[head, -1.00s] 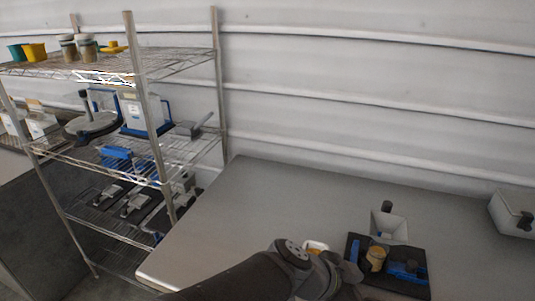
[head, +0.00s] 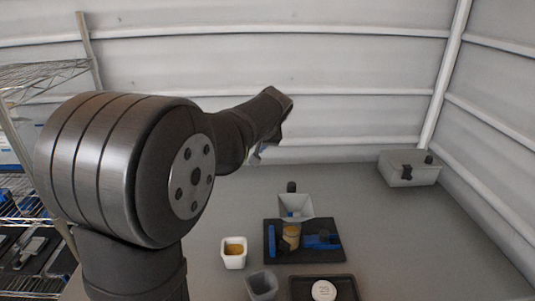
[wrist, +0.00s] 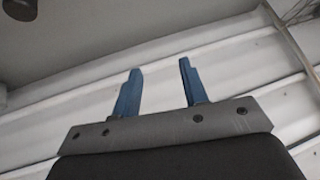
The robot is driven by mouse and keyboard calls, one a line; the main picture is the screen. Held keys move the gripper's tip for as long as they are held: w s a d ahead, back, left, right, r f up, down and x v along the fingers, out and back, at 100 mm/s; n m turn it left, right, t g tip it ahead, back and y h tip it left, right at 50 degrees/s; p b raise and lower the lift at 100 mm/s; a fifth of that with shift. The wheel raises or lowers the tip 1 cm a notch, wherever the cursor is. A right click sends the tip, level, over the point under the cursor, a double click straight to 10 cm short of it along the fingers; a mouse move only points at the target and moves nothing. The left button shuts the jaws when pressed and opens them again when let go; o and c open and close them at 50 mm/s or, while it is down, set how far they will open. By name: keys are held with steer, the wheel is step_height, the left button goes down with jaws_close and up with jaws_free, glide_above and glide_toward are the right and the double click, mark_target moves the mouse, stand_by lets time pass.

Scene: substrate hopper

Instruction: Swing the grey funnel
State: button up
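The grey funnel (head: 294,206) is a pale square-mouthed hopper with a black knob at its back. It stands at the rear of a black base (head: 329,258) with blue parts on the table. A tan-and-white jar (head: 291,236) stands below or just in front of the funnel; their exact contact is unclear. My gripper (wrist: 158,66) shows in the wrist view with two blue fingers apart and nothing between them. In the head view it is raised behind my arm, up and left of the funnel, mostly hidden, well clear of it.
A white cup with amber contents (head: 233,252) stands left of the base. A grey cup (head: 262,285) and a black tray (head: 345,290) with a round white lid (head: 324,290) are at the front. A grey box (head: 409,168) sits at the back right. The right side of the table is clear.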

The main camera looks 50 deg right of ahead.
mark_target(292, 184)
steer(key=s+d+g+y, duration=0.1)
steer(key=s+g, duration=0.1)
steer(key=s, duration=0.1)
steer(key=s+d+f+g+y, duration=0.1)
steer(key=s+d+g, duration=0.1)
steer(key=s, duration=0.1)
steer(key=s+d+f+m+g, duration=0.1)
steer(key=s+d+g, duration=0.1)
steer(key=s, duration=0.1)
steer(key=shift+s+y, duration=0.35)
steer(key=shift+y, duration=0.05)
steer(key=shift+s+d+g, duration=0.15)
steer(key=shift+s+g, duration=0.2)
steer(key=shift+g, duration=0.05)
steer(key=shift+s, duration=0.15)
step_height(292, 184, down, 8)
steer(key=shift+f, duration=0.2)
steer(key=n, duration=1)
steer(key=shift+n, duration=0.3)
steer(key=n, duration=0.7)
